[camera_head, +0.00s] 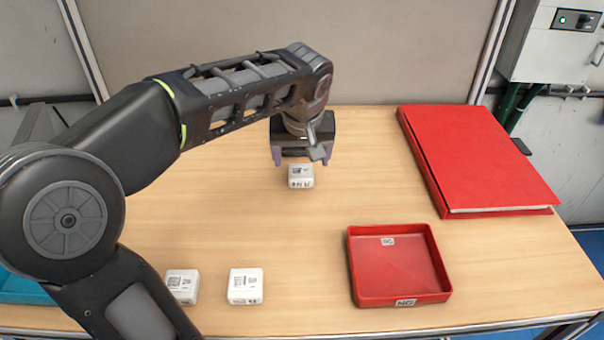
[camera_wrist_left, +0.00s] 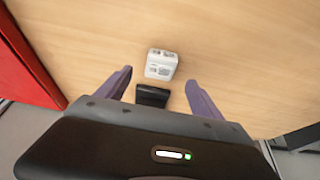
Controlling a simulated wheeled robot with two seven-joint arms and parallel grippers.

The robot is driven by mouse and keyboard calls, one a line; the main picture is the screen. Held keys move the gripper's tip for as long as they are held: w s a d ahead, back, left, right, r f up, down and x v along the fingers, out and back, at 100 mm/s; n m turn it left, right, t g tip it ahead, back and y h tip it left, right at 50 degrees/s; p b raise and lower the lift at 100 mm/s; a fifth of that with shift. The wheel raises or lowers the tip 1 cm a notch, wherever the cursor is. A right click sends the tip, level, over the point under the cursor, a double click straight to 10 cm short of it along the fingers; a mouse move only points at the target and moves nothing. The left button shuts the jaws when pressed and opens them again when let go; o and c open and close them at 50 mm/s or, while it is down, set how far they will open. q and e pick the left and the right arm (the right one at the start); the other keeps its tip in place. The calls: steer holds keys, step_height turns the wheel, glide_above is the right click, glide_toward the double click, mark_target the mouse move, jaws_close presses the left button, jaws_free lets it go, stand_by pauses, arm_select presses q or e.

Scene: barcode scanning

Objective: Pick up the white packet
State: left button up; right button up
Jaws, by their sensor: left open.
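A white packet (camera_head: 301,176) with black print lies on the wooden table near its back middle. My left gripper (camera_head: 303,162) is open just behind and above it, its fingers spread to either side. In the left wrist view the packet (camera_wrist_left: 161,64) lies just beyond the fingertips of the left gripper (camera_wrist_left: 160,78), roughly centred between them and not gripped. Two more white packets lie at the front left of the table, one (camera_head: 182,286) beside my left arm and one (camera_head: 245,286) to its right. My right gripper is not seen.
A red tray (camera_head: 398,265) with NG labels stands at the front right. A large red box or binder (camera_head: 478,160) lies at the back right. A teal tray (camera_head: 30,290) shows partly at the left edge behind my arm. The table middle is clear.

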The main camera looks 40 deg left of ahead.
mark_target(301, 172)
arm_select(q)
steer(key=shift+w+a+f, duration=0.15)
steer(key=shift+f, duration=0.45)
steer(key=x, duration=0.5)
steer(key=shift+f+p, duration=0.1)
steer(key=shift+p, duration=0.2)
steer(key=shift+c, duration=0.2)
jaws_close()
stand_by(0.6)
steer(key=shift+w, duration=0.1)
step_height(301, 172, up, 10)
stand_by(0.3)
